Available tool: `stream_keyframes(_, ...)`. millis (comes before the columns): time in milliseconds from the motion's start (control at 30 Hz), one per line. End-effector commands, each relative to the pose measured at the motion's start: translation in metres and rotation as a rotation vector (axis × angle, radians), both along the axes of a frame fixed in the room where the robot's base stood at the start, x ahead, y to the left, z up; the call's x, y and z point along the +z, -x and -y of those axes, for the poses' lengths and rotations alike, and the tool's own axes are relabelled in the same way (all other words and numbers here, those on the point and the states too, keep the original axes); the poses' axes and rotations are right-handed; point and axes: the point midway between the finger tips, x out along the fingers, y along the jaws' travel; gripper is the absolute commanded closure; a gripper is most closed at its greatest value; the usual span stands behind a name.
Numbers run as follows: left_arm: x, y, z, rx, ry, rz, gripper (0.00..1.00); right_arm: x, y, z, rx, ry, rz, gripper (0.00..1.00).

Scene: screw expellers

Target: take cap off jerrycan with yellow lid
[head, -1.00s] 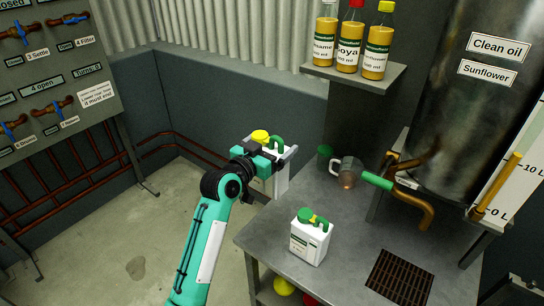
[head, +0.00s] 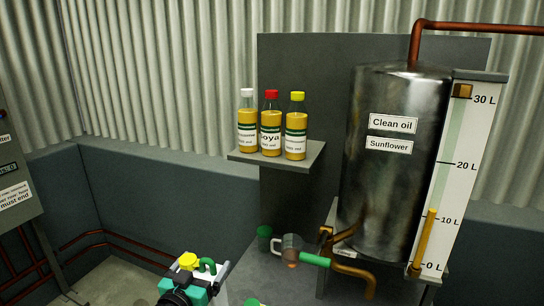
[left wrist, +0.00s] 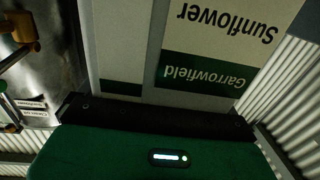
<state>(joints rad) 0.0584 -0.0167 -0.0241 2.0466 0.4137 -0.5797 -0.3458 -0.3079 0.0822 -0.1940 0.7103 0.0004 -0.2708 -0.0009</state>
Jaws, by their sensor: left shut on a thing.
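The white jerrycan with the yellow lid (head: 222,277) is at the bottom of the head view, partly hidden by my left gripper and cut off by the frame edge. Its yellow cap (head: 189,261) is on top, beside a green handle (head: 207,265). My left gripper (head: 200,284) is shut on this jerrycan, below the cap. In the left wrist view, the jerrycan's label (left wrist: 215,68) reads "Garrowfield" and "Sunflower" upside down, close to the gripper. My right gripper is not in view.
A table (head: 258,277) stands right of the held jerrycan. A clear jug (head: 290,246) sits near the clean oil tank (head: 390,170) and its tap. A shelf (head: 276,166) holds three oil bottles. A green bit (head: 252,302) shows at the bottom edge.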

Motion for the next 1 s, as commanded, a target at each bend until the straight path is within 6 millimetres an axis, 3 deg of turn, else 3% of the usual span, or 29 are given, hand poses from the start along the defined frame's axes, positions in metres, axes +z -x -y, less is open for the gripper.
stream_keyframes(300, -0.041, 0.077, -0.008, 0.119, 0.007, -0.007, 0.46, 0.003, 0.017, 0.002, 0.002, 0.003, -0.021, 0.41)
stream_keyframes(600, -0.056, 0.144, -0.018, 0.212, -0.009, -0.002, 0.46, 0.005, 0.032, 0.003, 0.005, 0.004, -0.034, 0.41)
stream_keyframes(800, -0.057, 0.165, -0.021, 0.242, -0.02, 0.004, 0.46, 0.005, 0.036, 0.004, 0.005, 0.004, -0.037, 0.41)
stream_keyframes(1000, -0.057, 0.169, -0.022, 0.248, -0.022, 0.006, 0.46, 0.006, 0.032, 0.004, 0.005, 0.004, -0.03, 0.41)
